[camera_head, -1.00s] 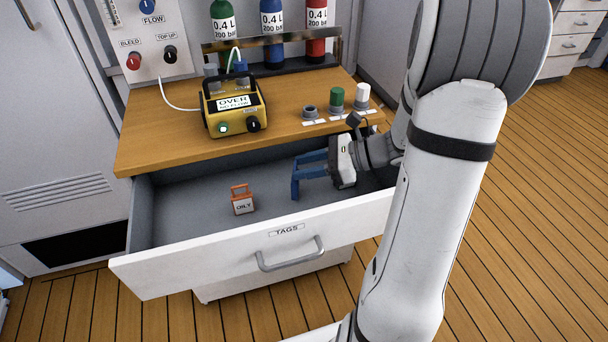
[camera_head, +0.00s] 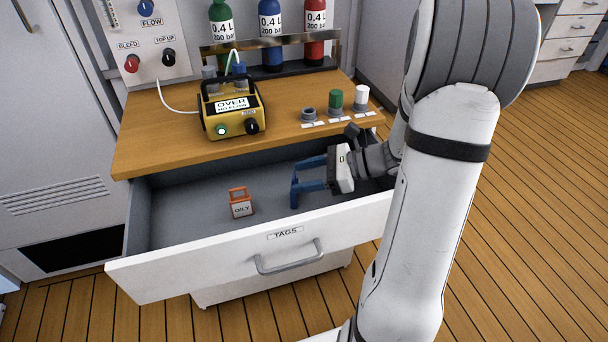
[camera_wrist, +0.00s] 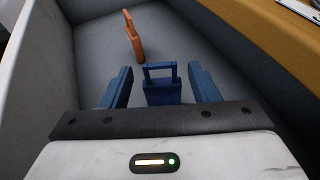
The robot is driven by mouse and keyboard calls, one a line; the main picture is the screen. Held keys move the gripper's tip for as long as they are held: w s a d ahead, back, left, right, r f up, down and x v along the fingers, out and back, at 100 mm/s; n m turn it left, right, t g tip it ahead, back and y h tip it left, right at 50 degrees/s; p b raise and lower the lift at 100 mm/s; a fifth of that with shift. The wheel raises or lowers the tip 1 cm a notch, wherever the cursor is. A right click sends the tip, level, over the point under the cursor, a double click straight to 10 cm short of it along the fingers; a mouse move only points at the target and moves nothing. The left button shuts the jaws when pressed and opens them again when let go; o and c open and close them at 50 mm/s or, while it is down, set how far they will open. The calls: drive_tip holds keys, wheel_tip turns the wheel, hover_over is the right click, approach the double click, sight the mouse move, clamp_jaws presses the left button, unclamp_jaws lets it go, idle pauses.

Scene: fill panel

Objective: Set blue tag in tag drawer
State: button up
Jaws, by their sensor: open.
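The open tag drawer (camera_head: 180,272), labelled TAGS, has a grey floor. My gripper (camera_head: 296,184) is inside it at the right, reaching left with its blue fingers apart. In the wrist view, a blue tag (camera_wrist: 162,92) with a loop handle stands between the two open fingers, with a gap on each side. It appears to stand on the drawer floor; its lower part is hidden by my gripper.
The drawer's front wall and the wooden top (camera_head: 155,150) bound the space around my gripper. On the top stand a yellow box (camera_head: 230,108) with a hose and several round knobs or caps. The drawer floor left of the OILY tag is clear.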

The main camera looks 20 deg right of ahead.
drive_tip(key=shift+r, duration=0.25)
drive_tip(key=shift+s+d+r, duration=0.1)
drive_tip(key=shift+d+r, duration=0.05)
drive_tip(key=shift+d, duration=0.2)
drive_tip(key=p+v, duration=0.3)
drive_tip(key=v, duration=0.8)
drive_tip(key=shift+s, duration=0.15)
drive_tip(key=s+a+r+n+g+h+p, duration=0.1)
drive_tip(key=s+a+r+n+h+p, duration=0.2)
drive_tip(key=r+n+p, duration=0.4)
drive_tip(key=s+a+r+n+h+p, duration=0.3)
drive_tip(key=a+r+n+h+p, duration=0.2)
drive_tip(key=r+n, duration=0.3)
drive_tip(key=s+a+r+n+g+h+p, duration=0.1)
drive_tip(key=s+a+r+n+h+p, duration=0.3)
drive_tip(key=r+n+p, duration=0.3)
wheel_tip(320, 180, up, 2)
drive_tip(key=shift+a+r+n+g+h+p, duration=0.25)
drive_tip(key=shift+a+h+p, duration=0.25)
drive_tip(key=shift+p, duration=0.3)
drive_tip(key=shift+s, duration=0.15)
drive_tip(key=shift+c, duration=0.2)
